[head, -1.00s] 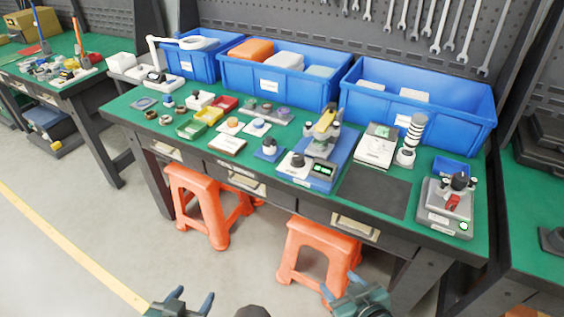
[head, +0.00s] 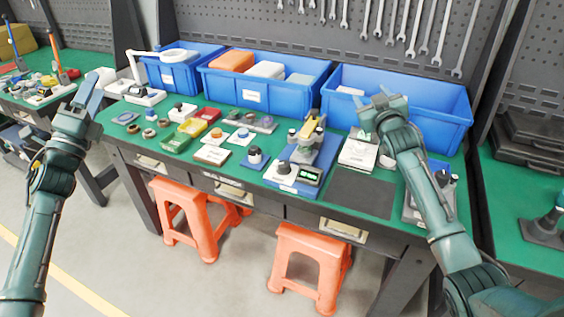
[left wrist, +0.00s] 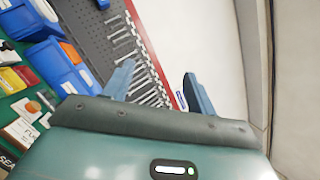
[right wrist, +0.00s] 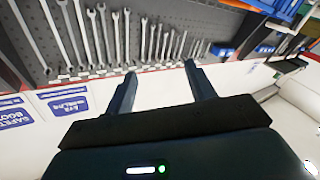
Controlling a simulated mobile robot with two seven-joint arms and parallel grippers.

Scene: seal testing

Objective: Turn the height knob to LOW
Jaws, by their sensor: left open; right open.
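I cannot read which knob is the height knob. A grey device (head: 411,208) at the right is partly hidden by my right arm. My left gripper (head: 93,90) is open and empty, raised at the table's left end; its fingers also show in the left wrist view (left wrist: 158,80). My right gripper (head: 384,100) is open and empty, raised before the right blue bin; the right wrist view shows its fingers (right wrist: 160,78).
Blue bins (head: 258,92) line the table's back, under a pegboard with hanging wrenches (head: 430,35). Small parts and coloured trays (head: 191,128) crowd the left half. A dark mat (head: 358,194) lies bare at the front right. Orange stools (head: 309,245) stand below.

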